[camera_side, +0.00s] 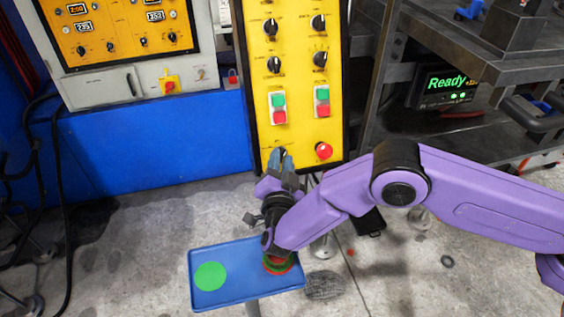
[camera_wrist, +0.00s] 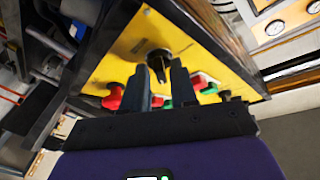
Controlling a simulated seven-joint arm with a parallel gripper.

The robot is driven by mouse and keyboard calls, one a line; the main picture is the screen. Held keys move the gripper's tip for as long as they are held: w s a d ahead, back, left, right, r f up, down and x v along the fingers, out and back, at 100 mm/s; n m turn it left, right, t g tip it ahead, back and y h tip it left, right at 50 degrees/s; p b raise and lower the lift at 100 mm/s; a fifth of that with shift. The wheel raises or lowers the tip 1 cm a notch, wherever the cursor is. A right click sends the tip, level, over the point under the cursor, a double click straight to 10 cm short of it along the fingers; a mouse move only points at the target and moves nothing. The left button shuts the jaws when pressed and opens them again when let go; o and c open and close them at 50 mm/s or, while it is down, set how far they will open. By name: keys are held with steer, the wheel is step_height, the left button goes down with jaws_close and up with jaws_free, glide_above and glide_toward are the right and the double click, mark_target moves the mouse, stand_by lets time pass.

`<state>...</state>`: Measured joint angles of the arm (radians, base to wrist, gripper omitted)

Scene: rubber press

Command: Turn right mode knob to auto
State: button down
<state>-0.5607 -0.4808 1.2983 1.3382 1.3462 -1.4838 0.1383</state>
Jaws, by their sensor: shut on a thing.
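A yellow control panel (camera_side: 300,132) stands upright behind my arm and carries several black knobs, among them an upper right knob (camera_side: 318,22) and a lower right knob (camera_side: 320,59). My gripper (camera_side: 281,158) is at the bottom of this panel, left of the red mushroom button (camera_side: 323,150). In the wrist view, a black knob (camera_wrist: 158,54) sits between my fingertips (camera_wrist: 162,72), and the fingers are shut on it. In the side view the fingers mostly hide this knob. Its label and exact pointer setting are too small to read.
Green and red push buttons (camera_side: 279,107) sit above the gripper on the panel. A blue tray (camera_side: 235,279) with a green disc (camera_side: 210,276) stands below my wrist. A dark metal shelf (camera_side: 480,70) with a "Ready" display (camera_side: 447,83) is at the right.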

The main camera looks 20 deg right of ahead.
steer(key=shift+r+m+g, duration=0.1)
steer(key=shift+m+g, duration=0.2)
steer(key=shift+m, duration=0.4)
steer(key=shift+w, duration=0.1)
steer(key=c, duration=1.2)
jaws_free()
steer(key=shift+d, duration=0.1)
steer(key=v, duration=1.7)
steer(key=shift+a, duration=0.45)
